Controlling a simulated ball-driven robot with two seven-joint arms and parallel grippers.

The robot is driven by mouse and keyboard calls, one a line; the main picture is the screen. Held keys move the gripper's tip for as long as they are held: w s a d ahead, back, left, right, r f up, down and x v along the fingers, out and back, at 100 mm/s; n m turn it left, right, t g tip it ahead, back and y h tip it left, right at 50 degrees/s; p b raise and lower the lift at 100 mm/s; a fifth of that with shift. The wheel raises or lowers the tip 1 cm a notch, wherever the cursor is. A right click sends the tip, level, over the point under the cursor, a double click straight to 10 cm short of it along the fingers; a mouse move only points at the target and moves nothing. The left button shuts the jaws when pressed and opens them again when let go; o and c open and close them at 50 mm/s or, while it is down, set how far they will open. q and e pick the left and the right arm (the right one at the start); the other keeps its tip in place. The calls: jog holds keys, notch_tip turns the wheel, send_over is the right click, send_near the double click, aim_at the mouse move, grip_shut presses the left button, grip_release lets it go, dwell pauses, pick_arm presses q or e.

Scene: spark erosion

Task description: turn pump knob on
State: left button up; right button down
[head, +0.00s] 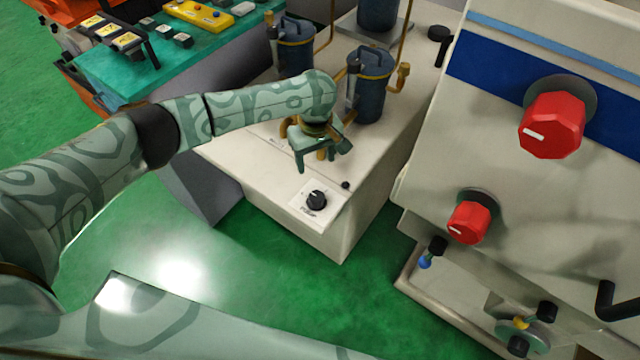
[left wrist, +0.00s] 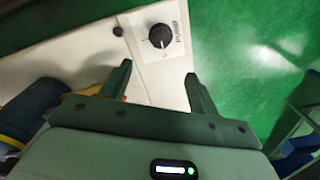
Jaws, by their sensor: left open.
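The pump knob (head: 316,200) is a small black dial on a white label plate, near the front corner of the pale pump cabinet (head: 240,165). In the left wrist view the knob (left wrist: 160,36) sits beyond the fingertips, with the word PUMP printed beside it. My left gripper (head: 320,162) is open and empty above the cabinet top, a little behind the knob and apart from it. In the left wrist view its two fingers (left wrist: 157,76) are spread, with bare cabinet top between them. My right gripper is not in view.
Blue canisters (head: 370,85) with brass pipes stand on the cabinet behind my gripper. A small black button (head: 346,185) is beside the knob. A large machine with red knobs (head: 552,125) stands at the right. Green floor lies in front.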

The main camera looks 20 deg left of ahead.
pick_arm(q)
jog(key=b, duration=0.3)
send_over(317, 196)
notch_tip(317, 196, down, 6)
notch_tip(317, 196, down, 9)
jog(key=b, duration=0.5)
jog(key=shift+r, duration=0.1)
jog(key=shift+f, duration=0.45)
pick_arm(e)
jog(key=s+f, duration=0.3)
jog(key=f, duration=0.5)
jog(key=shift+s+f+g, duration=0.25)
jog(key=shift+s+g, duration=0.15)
